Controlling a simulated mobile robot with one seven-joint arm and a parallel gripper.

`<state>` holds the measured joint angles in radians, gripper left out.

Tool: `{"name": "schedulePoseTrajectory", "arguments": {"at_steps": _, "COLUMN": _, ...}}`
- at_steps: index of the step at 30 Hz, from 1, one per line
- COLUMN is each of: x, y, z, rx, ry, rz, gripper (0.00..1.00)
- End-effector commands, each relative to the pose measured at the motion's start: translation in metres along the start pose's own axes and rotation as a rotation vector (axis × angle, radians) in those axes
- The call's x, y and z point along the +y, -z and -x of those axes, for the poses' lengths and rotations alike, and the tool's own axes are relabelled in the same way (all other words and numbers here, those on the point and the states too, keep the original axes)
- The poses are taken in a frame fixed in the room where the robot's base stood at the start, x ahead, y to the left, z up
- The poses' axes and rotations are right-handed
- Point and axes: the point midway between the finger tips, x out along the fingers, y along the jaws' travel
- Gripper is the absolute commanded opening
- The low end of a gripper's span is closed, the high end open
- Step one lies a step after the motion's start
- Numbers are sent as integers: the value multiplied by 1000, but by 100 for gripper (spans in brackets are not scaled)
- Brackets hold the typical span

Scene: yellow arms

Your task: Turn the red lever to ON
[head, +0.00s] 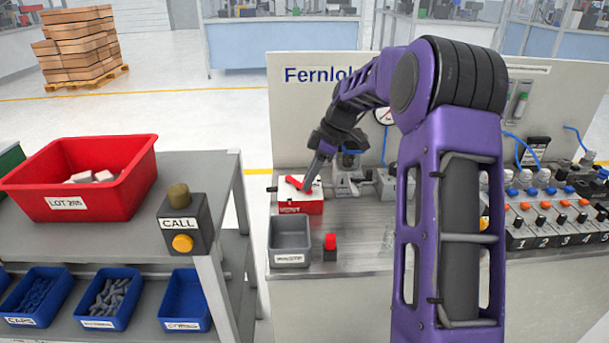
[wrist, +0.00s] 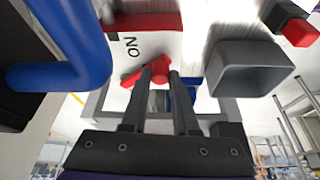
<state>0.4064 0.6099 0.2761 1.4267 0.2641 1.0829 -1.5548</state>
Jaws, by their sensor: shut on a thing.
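The red lever (head: 294,183) sits on top of a white and red box (head: 300,201) on the workbench in the head view. In the wrist view the lever (wrist: 134,79) shows beside the "ON" lettering on the box's white face (wrist: 150,45). My gripper (wrist: 162,77) has its two fingers close together on the lever's red hub. In the head view my gripper (head: 310,181) reaches down to the box from the right. The fingers hide part of the lever, and any OFF marking is not readable.
A grey bin (head: 290,241) and a small red-topped block (head: 330,246) stand in front of the box. A cart with a red crate (head: 80,180) and a CALL button box (head: 182,222) is at left. Clamps and a panel of switches stand right.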

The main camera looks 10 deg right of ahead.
Motion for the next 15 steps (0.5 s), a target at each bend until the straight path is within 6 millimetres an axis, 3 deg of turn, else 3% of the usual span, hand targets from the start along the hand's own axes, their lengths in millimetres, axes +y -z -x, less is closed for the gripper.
{"name": "schedulePoseTrajectory", "arguments": {"at_steps": 15, "x": 9, "y": -5, "z": 3, "rx": 0, "ry": 47, "rz": 122, "gripper": 0}}
